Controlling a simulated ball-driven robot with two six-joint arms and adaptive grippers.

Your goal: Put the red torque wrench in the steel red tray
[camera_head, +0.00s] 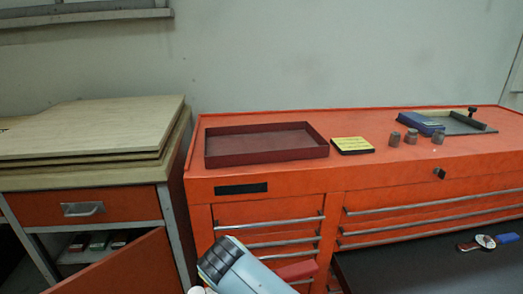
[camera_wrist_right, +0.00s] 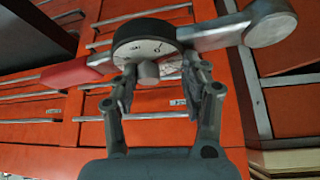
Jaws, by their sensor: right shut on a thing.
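The red torque wrench (camera_wrist_right: 145,45) has a round white dial, a bright metal head end and a red handle. In the right wrist view my right gripper (camera_wrist_right: 157,82) is shut on it around the dial's knob, with the wrench lying across the fingers. In the head view, a red piece that looks like its handle (camera_head: 298,270) shows beside my right arm at the bottom. The dark red steel tray (camera_head: 264,144) sits on the orange cabinet top, empty and beyond my right arm. My left gripper is not in view.
On the orange cabinet top (camera_head: 362,178), a yellow-and-black box (camera_head: 352,145) stands right of the tray. Farther right are several small metal sockets (camera_head: 411,137) and a blue box (camera_head: 420,123). A wooden bench (camera_head: 90,130) is at left. Small items lie on a black surface (camera_head: 430,270) at lower right.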

